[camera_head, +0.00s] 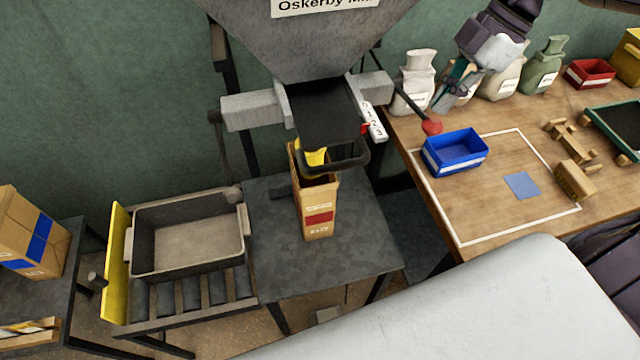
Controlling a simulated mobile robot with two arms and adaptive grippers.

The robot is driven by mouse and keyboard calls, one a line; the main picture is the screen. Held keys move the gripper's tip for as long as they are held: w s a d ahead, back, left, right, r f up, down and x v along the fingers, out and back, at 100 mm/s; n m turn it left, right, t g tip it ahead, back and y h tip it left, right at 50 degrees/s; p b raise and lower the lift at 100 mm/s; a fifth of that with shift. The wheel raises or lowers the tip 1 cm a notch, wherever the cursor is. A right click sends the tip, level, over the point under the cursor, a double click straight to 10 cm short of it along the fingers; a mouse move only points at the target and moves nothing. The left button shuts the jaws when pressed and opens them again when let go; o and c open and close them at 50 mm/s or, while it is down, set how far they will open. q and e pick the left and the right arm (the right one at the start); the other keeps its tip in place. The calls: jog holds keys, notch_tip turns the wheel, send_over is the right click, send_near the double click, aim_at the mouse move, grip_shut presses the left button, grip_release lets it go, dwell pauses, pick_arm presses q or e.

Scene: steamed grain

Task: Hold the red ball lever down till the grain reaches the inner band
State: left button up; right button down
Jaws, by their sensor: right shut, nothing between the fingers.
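A tall brown paper bag (319,220) stands upright under the hopper spout (325,115). Yellow (315,157) shows at the bag's mouth below the spout. The spout's frame covers part of the mouth, and I see neither the grain level nor the inner band. My left gripper is out of view.
A small numbered scale (373,122) with a red pointer is beside the spout. A blue bin (455,152) stands close to the ball. Several sacks (415,80) line the wall behind my right gripper. A grey metal tub (190,235) rests on rollers at left.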

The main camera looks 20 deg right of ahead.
dwell(0.3)
notch_tip(320, 180, down, 9)
jog(key=b, duration=0.8)
jog(key=shift+f, duration=0.2)
dwell(5.6)
notch_tip(320, 180, up, 10)
jog(key=p, duration=0.6)
jog(key=shift+f+p, duration=0.1)
jog(key=shift+p, duration=0.2)
jog(key=shift+f, duration=0.2)
